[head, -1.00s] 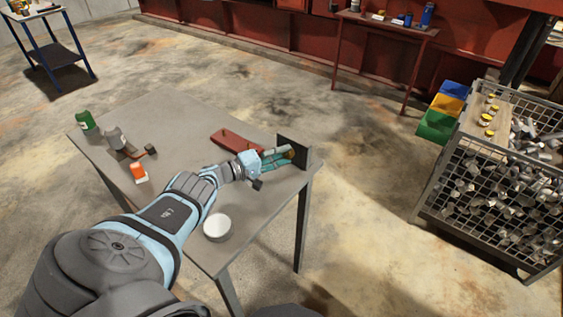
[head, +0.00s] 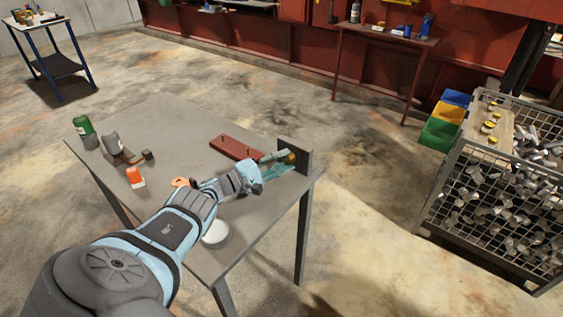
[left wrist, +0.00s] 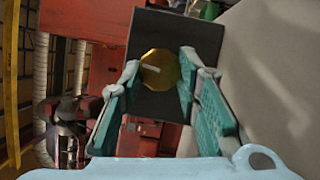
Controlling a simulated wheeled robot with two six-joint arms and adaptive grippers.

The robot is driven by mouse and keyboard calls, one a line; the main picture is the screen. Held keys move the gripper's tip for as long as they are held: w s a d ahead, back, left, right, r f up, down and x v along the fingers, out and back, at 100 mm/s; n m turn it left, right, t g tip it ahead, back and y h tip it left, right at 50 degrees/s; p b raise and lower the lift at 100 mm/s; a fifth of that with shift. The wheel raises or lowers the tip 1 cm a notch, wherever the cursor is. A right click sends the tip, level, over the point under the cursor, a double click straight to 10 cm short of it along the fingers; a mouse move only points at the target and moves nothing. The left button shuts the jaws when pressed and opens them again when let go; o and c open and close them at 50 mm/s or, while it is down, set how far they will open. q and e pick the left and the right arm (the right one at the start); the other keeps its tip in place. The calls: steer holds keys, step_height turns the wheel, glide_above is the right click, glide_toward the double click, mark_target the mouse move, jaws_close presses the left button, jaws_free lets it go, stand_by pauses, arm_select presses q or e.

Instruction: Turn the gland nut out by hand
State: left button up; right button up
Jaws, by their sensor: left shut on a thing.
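The gland nut is a brass-coloured hexagonal nut (left wrist: 161,70) on the dark upright plate (left wrist: 150,25) in the left wrist view. In the head view the plate (head: 303,153) stands at the right end of the grey table, with the brass nut (head: 290,157) small in front of it. My left gripper (head: 284,164) has its teal fingers on either side of the nut, and its fingertips (left wrist: 162,72) hold it on both sides in the left wrist view. The nut is still at the plate. My right gripper is not in view.
On the grey table (head: 180,124) lie a red bar (head: 232,147), a white round dish (head: 215,236), an orange-and-white item (head: 135,177), a green can (head: 83,125) and a grey part (head: 113,143). A wire crate of metal parts (head: 495,190) stands right, with floor between.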

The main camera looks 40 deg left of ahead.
arm_select(q)
steer(key=shift+r, duration=0.1)
steer(key=o, duration=1.2)
steer(key=shift+w+d, duration=0.1)
steer(key=shift+w, duration=0.05)
steer(key=shift+c, duration=0.2)
